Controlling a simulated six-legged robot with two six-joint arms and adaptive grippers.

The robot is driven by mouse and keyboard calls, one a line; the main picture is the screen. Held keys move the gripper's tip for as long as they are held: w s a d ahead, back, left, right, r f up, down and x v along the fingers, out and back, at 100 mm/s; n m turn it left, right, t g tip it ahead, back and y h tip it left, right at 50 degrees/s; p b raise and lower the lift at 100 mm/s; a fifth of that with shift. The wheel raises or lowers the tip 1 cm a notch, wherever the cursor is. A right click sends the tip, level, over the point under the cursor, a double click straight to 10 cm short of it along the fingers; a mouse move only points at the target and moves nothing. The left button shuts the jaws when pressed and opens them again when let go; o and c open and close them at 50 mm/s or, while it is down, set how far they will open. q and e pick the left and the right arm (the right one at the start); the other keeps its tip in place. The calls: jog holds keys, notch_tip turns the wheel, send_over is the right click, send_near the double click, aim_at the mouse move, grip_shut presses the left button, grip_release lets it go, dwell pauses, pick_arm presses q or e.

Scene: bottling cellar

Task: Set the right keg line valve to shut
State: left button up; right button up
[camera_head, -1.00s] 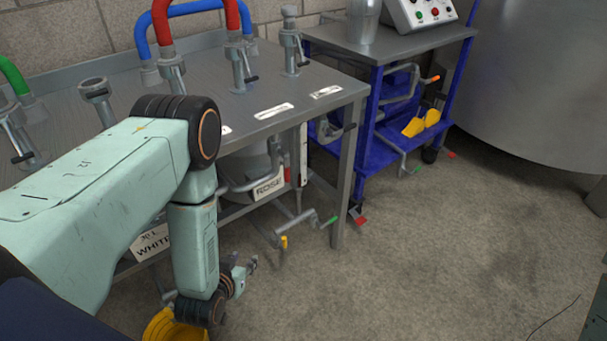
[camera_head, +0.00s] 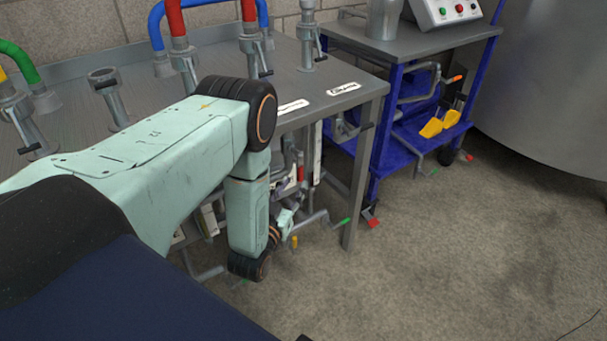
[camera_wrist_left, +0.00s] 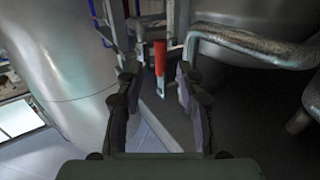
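A red valve lever (camera_wrist_left: 160,57) hangs straight down below a grey metal fitting in the left wrist view, beside a keg. A small red part under the table's right end (camera_head: 300,167) in the head view appears to be this lever. I cannot tell the valve's setting for certain. My left gripper (camera_wrist_left: 157,74) is open, its two dark fingers on either side of the lever's line, with no clear contact. In the head view my left arm reaches down at the table's front and hides most of the gripper. My right gripper is not in view.
The steel table (camera_head: 375,88) carries upright taps and coloured hoses. A blue cart (camera_head: 382,150) stands to its right, with a large steel tank (camera_head: 545,90) beyond. Pedal-like pipes with coloured tips stick out below the table. The floor at right is clear.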

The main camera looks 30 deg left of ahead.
aim_at(299, 177)
pick_arm(q)
jog(key=w, duration=0.2)
jog(key=w+a+b, duration=0.1)
jog(key=w, duration=0.2)
jog(key=shift+a+f+b, duration=0.15)
jog(key=shift+b, duration=0.15)
jog(key=shift+w, duration=0.5)
grip_shut()
